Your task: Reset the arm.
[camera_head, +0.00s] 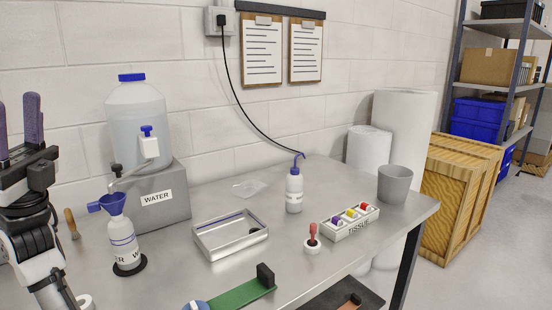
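My gripper (17,112) is at the far left edge of the head view, raised above the left end of the bench. Its two purple-grey fingers point up with a clear gap between them, and nothing shows between them. The left finger is partly cut off by the picture edge. My arm (42,268) rises from the bottom left corner, with dark and white links.
A wooden crate (456,198) stands at right.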

